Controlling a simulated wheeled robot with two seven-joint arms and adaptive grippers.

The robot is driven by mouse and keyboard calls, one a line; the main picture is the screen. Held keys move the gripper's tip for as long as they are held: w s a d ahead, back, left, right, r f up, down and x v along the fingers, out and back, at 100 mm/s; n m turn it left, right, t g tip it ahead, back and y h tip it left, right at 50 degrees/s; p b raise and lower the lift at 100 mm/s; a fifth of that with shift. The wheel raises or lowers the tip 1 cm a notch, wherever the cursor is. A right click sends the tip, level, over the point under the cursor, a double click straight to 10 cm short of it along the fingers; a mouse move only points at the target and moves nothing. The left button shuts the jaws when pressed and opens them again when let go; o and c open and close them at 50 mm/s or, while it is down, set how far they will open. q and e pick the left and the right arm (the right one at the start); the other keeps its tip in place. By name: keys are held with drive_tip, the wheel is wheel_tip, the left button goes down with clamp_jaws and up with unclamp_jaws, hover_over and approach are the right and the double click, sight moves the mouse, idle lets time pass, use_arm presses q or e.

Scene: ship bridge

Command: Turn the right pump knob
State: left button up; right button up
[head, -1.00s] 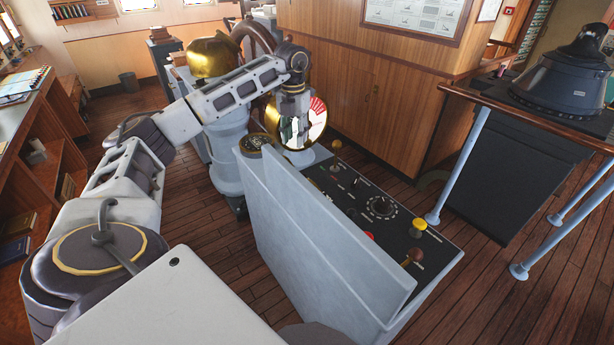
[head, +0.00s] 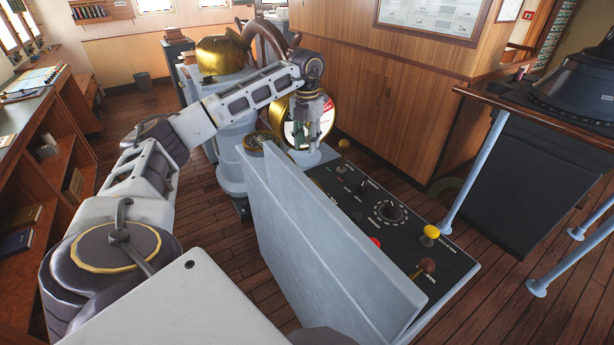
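The control console (head: 380,258) stands in the middle with a dark sloping panel. A black round knob (head: 388,211) with a white dial ring sits on the panel. A smaller dark knob (head: 363,184) sits farther back on it. I cannot tell which of these is the right pump knob. My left gripper (head: 304,140) points down in front of the round brass telegraph dial (head: 322,120), above the far end of the console. Its fingers are small and partly blend with the dial, so their opening is unclear. My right gripper is out of view.
A yellow mushroom button (head: 430,233), a brown-knobbed lever (head: 426,267) and a red button (head: 375,242) are on the panel. The console's tall grey side wall (head: 310,235) stands between my arm and the panel. A railing (head: 470,170) is at right.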

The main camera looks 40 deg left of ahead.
use_arm(q)
wheel_tip(320, 180, down, 6)
drive_tip(key=shift+f, duration=0.1)
wheel_tip(320, 180, down, 6)
drive_tip(key=shift+f+p, duration=0.15)
drive_tip(key=shift+p, duration=0.25)
drive_tip(key=shift+f, duration=0.6)
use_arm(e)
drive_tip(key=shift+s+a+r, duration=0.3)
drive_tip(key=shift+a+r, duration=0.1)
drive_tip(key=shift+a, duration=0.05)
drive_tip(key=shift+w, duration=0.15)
use_arm(q)
drive_tip(key=shift+c, duration=0.7)
clamp_jaws()
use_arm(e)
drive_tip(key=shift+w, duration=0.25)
